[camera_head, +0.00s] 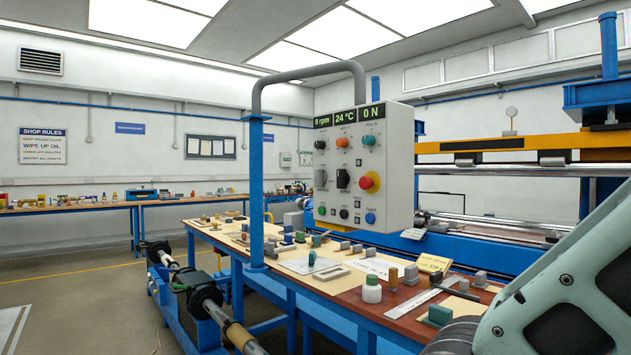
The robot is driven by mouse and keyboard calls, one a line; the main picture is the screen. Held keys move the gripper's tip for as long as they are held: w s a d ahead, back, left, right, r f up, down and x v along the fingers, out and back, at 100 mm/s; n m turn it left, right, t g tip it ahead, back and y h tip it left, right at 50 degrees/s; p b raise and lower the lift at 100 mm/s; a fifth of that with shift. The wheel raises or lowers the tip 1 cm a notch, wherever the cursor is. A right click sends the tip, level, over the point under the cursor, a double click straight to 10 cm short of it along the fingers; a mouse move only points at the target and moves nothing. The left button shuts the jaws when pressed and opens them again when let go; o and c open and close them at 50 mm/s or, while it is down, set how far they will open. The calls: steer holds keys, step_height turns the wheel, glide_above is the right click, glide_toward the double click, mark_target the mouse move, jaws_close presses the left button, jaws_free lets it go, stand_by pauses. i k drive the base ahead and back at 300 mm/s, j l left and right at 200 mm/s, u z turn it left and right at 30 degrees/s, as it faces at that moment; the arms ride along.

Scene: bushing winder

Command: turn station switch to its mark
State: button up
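A light grey control box (395,205) hangs from a grey bent pipe on a blue post, above the workbench. Its middle row holds a grey rotary switch (320,178), a black rotary switch (343,178) and a red mushroom button (369,182) on a yellow base. Both switch handles look roughly upright. Their labels and marks are too small to read, so I cannot tell which is the station switch. My gripper is out of view; part of my pale green arm shows at the lower right, apart from the box.
The workbench (385,306) below the box carries papers, a white bottle (372,290), a steel rule and several small blocks. The blue post (256,190) stands left of the box. A winding machine (480,228) with rollers stands behind. Open floor lies at left.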

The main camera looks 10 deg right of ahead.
mark_target(321, 177)
steer(key=i+j, duration=0.15)
steer(key=i, duration=0.4)
steer(key=i+j+z, duration=0.15)
steer(key=i, duration=0.4)
